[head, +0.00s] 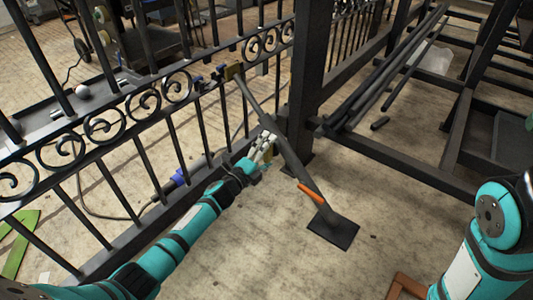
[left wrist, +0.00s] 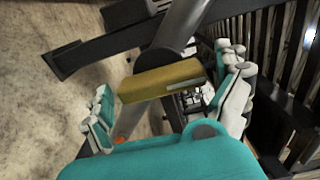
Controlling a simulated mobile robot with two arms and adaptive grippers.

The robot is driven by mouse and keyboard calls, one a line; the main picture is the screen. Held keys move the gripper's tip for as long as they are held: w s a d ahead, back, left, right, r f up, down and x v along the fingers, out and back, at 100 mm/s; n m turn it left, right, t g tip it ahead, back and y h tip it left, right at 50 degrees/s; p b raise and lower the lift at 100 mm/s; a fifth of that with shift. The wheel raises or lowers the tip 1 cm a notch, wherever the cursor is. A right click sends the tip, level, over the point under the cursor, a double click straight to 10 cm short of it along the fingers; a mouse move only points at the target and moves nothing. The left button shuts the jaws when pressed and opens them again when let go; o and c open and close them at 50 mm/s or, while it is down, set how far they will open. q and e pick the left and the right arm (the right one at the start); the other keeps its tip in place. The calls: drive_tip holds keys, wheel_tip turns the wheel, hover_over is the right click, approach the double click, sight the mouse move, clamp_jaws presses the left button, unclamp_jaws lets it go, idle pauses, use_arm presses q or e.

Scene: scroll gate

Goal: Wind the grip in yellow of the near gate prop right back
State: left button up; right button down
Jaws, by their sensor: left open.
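The near gate prop (head: 294,165) is a grey diagonal tube running from the scroll gate (head: 142,107) down to a dark base plate (head: 332,229). Its yellow grip (left wrist: 160,81) is a block across the tube in the left wrist view; in the head view my gripper mostly hides it. My left gripper (head: 264,147) is open at the prop. In the left wrist view its fingers stand apart on either side of the grip; I cannot tell whether they touch it. An orange handle (head: 311,193) sits lower on the prop. My right gripper is out of view.
A dark post (head: 311,75) stands just behind the prop. Dark tubes (head: 385,75) lie on a frame at the upper right. A cable with a blue connector (head: 180,177) lies by the gate.

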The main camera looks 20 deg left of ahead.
use_arm(q)
drive_tip(key=v, duration=1.2)
